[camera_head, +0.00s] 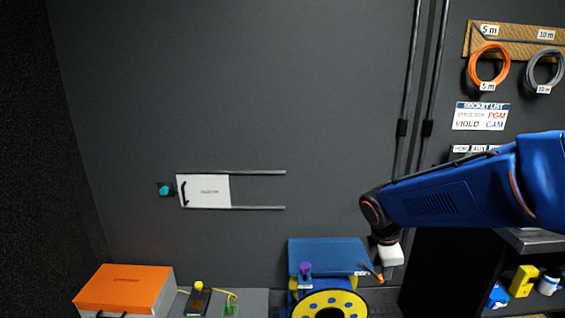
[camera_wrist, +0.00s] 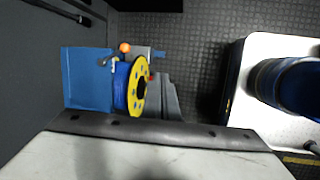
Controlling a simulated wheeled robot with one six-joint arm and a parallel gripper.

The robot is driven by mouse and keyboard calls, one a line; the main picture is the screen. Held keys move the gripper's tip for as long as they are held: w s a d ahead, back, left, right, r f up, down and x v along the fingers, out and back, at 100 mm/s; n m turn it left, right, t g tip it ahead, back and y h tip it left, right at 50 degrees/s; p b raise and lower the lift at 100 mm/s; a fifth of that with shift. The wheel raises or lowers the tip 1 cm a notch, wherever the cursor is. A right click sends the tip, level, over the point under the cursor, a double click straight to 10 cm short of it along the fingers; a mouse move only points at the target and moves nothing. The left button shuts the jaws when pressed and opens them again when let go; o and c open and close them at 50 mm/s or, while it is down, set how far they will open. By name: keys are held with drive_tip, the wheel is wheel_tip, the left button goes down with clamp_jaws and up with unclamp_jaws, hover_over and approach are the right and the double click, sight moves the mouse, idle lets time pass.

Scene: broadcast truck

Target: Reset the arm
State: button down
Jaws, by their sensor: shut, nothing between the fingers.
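My arm comes in from the right in the head view, blue with a black wrist bent downward. My gripper (camera_head: 390,257) is the small pale end below the wrist. It is shut and empty, in front of the dark wall, just right of and above a blue cable drum with a yellow disc (camera_head: 330,303). The drum also shows in the wrist view (camera_wrist: 137,87), below and apart from the gripper.
An orange case (camera_head: 125,288) stands at lower left. A white panel (camera_head: 204,191) with two rails is on the wall. Orange (camera_head: 489,64) and grey (camera_head: 545,70) cable coils hang at upper right. A dark shelf with a yellow item (camera_head: 523,281) stands at lower right. Dark floor (camera_wrist: 195,60) is clear.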

drive_tip(key=s+r+m+t+y, duration=0.1)
drive_tip(key=s+r+m, duration=0.2)
drive_tip(key=s+m, duration=0.5)
drive_tip(key=s+r+m+t+y, duration=0.1)
drive_tip(key=s+r+m, duration=0.2)
drive_tip(key=s+m, duration=0.6)
drive_tip(key=s, duration=0.4)
drive_tip(key=shift+r+t+y, duration=0.25)
drive_tip(key=shift+t+y, duration=0.05)
drive_tip(key=shift+y, duration=0.1)
